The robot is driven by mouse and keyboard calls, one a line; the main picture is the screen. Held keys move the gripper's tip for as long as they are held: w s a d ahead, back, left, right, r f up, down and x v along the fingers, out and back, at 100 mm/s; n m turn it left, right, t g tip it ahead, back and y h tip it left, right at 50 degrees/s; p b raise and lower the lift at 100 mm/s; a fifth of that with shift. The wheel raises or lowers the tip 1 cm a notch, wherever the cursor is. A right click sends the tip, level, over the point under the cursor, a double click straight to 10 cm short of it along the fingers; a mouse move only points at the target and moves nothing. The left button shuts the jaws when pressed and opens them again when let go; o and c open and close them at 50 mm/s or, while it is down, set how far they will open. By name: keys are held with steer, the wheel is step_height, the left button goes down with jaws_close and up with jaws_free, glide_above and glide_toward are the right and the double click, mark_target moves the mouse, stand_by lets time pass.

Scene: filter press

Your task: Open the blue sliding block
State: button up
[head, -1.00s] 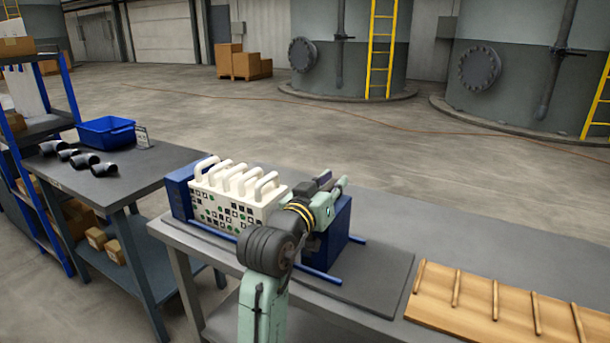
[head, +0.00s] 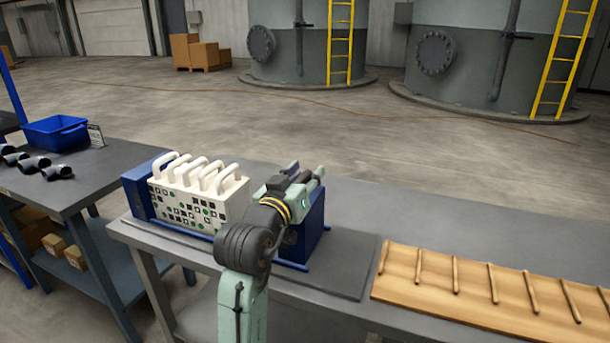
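A filter press stands on the near bench, with a fixed-looking blue block (head: 136,194) at its left end and another blue block (head: 313,222) at its right end. The right block appears to be the sliding one. White handled plates (head: 196,205) stand between them, with a gap to the right block. My gripper (head: 294,170) is at the top of the right block, and my arm hides much of the block's front and the gap. Its fingers are small and partly hidden. I cannot tell whether they touch the block or are open or shut.
The press stands on a dark mat (head: 350,270). A wooden board with pegs (head: 440,283) lies to the right on the bench. A second table at left holds a blue bin (head: 55,132) and black pipe elbows (head: 33,165). The bench behind the board is clear.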

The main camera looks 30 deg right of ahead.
steer(key=v, duration=0.7)
steer(key=shift+s+a, duration=0.15)
steer(key=shift+a, duration=0.1)
stand_by(0.3)
